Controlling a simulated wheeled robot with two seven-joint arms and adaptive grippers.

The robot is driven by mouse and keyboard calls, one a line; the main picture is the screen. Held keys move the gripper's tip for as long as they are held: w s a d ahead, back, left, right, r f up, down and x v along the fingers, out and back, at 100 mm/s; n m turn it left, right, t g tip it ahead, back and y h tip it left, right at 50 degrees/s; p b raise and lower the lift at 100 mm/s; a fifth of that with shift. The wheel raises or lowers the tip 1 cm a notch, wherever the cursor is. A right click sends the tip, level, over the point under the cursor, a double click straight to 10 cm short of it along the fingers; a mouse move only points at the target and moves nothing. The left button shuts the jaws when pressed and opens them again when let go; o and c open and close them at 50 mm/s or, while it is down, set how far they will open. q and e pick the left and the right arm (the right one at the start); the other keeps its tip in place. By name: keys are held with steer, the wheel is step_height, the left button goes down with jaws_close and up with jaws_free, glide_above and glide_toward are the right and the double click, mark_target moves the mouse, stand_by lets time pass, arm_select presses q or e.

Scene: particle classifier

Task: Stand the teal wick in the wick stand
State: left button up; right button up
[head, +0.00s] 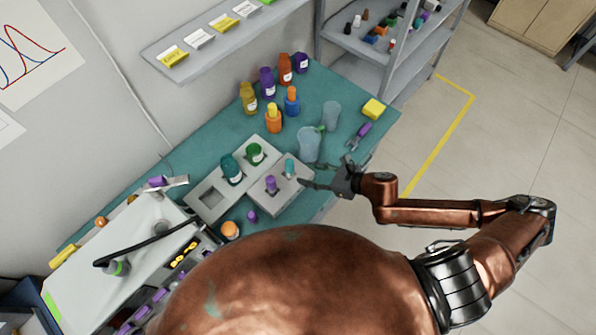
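The teal wick (289,167) is a small teal cylinder standing upright at the back right of a pale grey block, which looks like the wick stand (291,193). A purple wick (270,184) stands in the same block, left of and in front of the teal one. My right gripper (309,175) comes in from the right, its dark fingers spread apart just right of the teal wick. I see a small gap and nothing between the fingers. Whether the teal wick's foot is fully seated is too small to tell. My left gripper is not in view.
A grey tray (207,200) left of the stand holds teal and green jars. Clear beakers (309,145) stand behind my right gripper, with a purple-handled tool (360,133) beside them. Several bottles (273,120) stand at the back. An orange-topped jar (230,230) is in front.

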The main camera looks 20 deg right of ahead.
steer(key=shift+v, duration=1.15)
stand_by(0.6)
